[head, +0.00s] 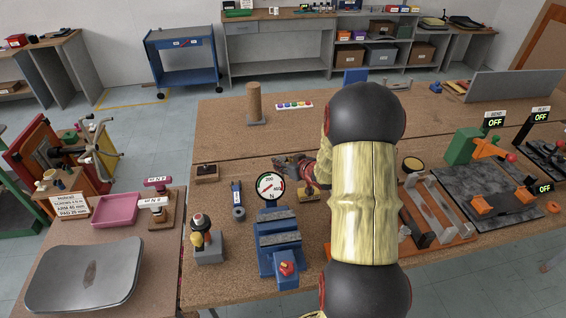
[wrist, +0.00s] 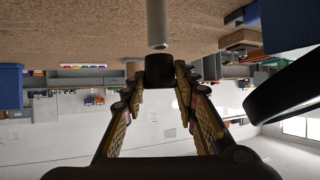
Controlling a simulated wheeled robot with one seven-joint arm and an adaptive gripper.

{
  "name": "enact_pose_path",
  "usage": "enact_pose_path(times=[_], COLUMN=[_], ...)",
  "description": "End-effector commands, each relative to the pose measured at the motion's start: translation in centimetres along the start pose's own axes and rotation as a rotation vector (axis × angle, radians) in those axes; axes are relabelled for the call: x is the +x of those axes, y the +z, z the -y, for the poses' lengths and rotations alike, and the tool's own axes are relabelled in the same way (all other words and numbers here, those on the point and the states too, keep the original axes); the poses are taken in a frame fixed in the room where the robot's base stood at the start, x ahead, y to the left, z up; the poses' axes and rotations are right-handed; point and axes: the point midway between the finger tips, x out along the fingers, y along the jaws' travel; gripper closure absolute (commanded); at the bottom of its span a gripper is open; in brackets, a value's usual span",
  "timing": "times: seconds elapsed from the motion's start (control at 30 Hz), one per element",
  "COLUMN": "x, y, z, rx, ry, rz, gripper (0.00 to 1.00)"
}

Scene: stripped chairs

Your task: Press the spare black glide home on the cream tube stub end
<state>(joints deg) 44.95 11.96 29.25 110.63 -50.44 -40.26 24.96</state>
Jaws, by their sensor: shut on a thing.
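In the wrist view my gripper (wrist: 161,82) is shut on the black glide (wrist: 160,67), a short dark cylinder between its fingertips. The cream tube stub (wrist: 157,24) comes in from the top of that view, and its bare end is directly over the glide, nearly in line with it. The stub end and the glide are very close; I cannot tell whether they touch. In the head view my gripper (head: 303,168) is partly hidden behind my arm, and I cannot make out the glide or the stub there.
A round force gauge (head: 270,187) stands by the blue vise (head: 279,243) left of my arm. A wooden post (head: 254,103) stands farther back. An orange frame (head: 440,237) and a green press (head: 463,147) are at right. The bench between post and vise is partly clear.

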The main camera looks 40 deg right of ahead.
Motion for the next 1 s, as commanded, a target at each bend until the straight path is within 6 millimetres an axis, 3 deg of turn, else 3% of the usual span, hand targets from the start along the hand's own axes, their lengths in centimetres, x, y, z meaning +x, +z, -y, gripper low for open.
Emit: enact_pose_path(times=[1.0], x=[1.1], y=[2.1], z=[0.0], rx=[0.002], ry=[0.000], rz=[0.000], gripper=[1.00])
